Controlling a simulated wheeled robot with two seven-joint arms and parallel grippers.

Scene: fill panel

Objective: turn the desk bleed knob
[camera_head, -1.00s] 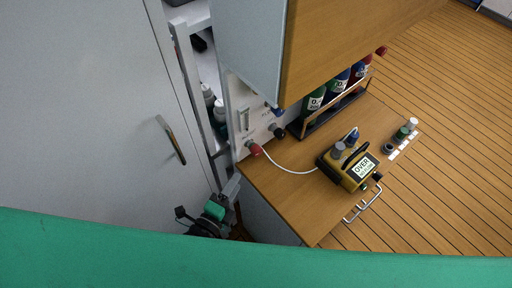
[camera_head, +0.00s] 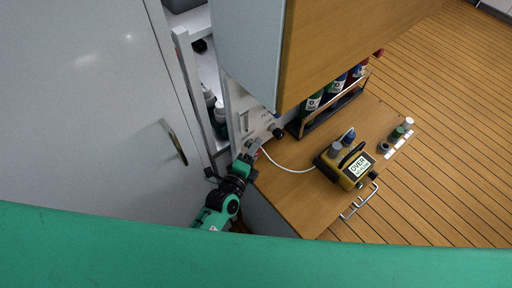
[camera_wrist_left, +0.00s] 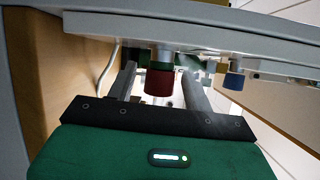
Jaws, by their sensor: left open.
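My left gripper (camera_head: 252,151) reaches up to the lower end of the white panel (camera_head: 243,105) beside the desk and covers most of the red knob there. In the left wrist view, the dark red knob (camera_wrist_left: 160,83) is between the two fingers of my left gripper (camera_wrist_left: 160,72), with a gap on the right; contact on the left is unclear. The fingers are open. A black knob (camera_head: 279,133) sits farther right on the panel. A yellow instrument (camera_head: 347,168) with a lit display reading "OVER" stands on the desk. No readable label tells which knob is the bleed knob.
A white hose (camera_head: 285,165) runs from the panel to the instrument. A blue knob (camera_wrist_left: 234,80) is right of the gripper in the wrist view. A bottle rack (camera_head: 330,110) stands behind. The wooden cabinet (camera_head: 340,45) overhangs the panel. Small caps (camera_head: 398,132) lie right.

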